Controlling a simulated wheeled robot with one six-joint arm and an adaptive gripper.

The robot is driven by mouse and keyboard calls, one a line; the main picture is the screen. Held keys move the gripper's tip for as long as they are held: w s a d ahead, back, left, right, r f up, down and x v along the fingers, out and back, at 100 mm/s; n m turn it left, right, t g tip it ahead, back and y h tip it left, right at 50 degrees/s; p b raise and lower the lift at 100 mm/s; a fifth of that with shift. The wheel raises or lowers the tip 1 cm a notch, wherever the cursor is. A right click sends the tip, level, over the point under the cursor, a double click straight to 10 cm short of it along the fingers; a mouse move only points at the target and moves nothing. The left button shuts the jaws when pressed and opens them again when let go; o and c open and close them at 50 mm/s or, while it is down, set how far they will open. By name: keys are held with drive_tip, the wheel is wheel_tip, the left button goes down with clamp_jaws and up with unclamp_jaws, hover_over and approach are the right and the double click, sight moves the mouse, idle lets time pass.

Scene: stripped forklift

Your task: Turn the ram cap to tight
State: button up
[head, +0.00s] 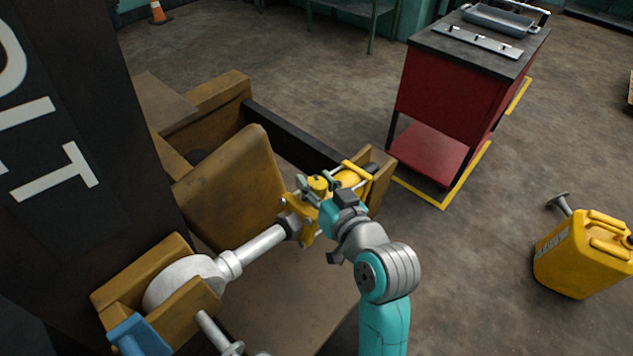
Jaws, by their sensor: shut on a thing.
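My gripper (312,188), at the end of my teal and grey arm, is at the yellow ram end near the middle of the head view. It is shut on the yellow ram cap (318,184), which shows only as a small round top among the fingers. The yellow ram body (350,178) lies just behind and to the right of the gripper. A bright metal rod (262,243) runs from the ram down-left to a large pale round end (185,282). My wrist and fingers hide part of the cap, and its tightness cannot be seen.
Worn ochre forklift plates (232,190) surround the ram. A dark mast (75,150) with white letters blocks the left. A red tool cart (450,95) stands back right. A yellow jerrycan (585,252) stands right. Bare floor (480,270) lies between them.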

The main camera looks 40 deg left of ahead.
sight(317, 182)
drive_tip(key=m+t+h, duration=0.3)
drive_tip(key=t+h, duration=0.1)
drive_tip(key=shift+a+m, duration=0.1)
drive_tip(key=shift+m, duration=0.3)
drive_tip(key=shift+m+t+h, duration=0.7)
drive_tip(key=shift+m+h, duration=0.2)
drive_tip(key=shift+h, duration=0.7)
drive_tip(key=o, duration=1.2)
wheel_tip(317, 182, up, 10)
drive_tip(key=shift+f, duration=0.1)
